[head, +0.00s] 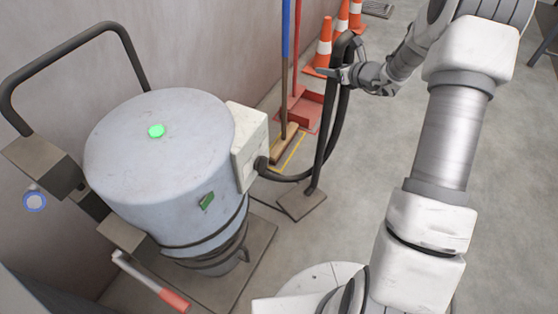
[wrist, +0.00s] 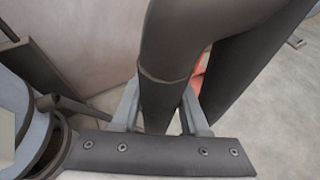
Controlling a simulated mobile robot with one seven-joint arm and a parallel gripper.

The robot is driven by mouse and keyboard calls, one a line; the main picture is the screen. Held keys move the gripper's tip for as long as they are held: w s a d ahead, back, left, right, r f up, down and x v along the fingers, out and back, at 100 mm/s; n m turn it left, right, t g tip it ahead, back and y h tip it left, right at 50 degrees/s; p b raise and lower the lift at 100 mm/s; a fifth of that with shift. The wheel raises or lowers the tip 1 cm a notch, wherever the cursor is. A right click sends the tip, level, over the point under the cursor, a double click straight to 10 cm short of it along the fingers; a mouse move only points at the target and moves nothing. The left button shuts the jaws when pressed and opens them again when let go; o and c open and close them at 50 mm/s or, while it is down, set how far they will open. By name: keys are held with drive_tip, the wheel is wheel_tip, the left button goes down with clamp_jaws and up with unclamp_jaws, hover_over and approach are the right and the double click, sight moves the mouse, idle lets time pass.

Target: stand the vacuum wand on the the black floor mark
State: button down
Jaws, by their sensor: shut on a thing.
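The vacuum wand (head: 322,145) is a dark tube standing nearly upright right of the grey vacuum drum, with a flat foot (head: 302,206) low at the floor. My gripper (head: 341,75) is shut on the wand near its top. In the wrist view the wand (wrist: 162,95) passes between the two fingers of my gripper (wrist: 160,112). A dark hose (head: 290,177) loops from the top of the wand back to the vacuum. I cannot make out a black floor mark in either view. I cannot tell whether the foot touches the floor.
The vacuum drum (head: 160,150) on its wheeled frame fills the left. Behind the wand, a broom (head: 285,80) and a red dustpan (head: 303,108) lean at the wall near a yellow floor outline (head: 292,155). Orange cones (head: 324,45) stand farther back. The floor at right is open.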

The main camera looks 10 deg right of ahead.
drive_tip(key=w+a+f+b, duration=0.6)
drive_tip(key=w+a+f, duration=0.2)
drive_tip(key=f, duration=0.2)
drive_tip(key=shift+w+f, duration=0.35)
drive_tip(key=shift+f, duration=0.15)
drive_tip(key=c, duration=0.9)
unclamp_jaws()
drive_tip(key=shift+f, duration=0.2)
drive_tip(key=o, duration=0.5)
drive_tip(key=shift+s, duration=0.1)
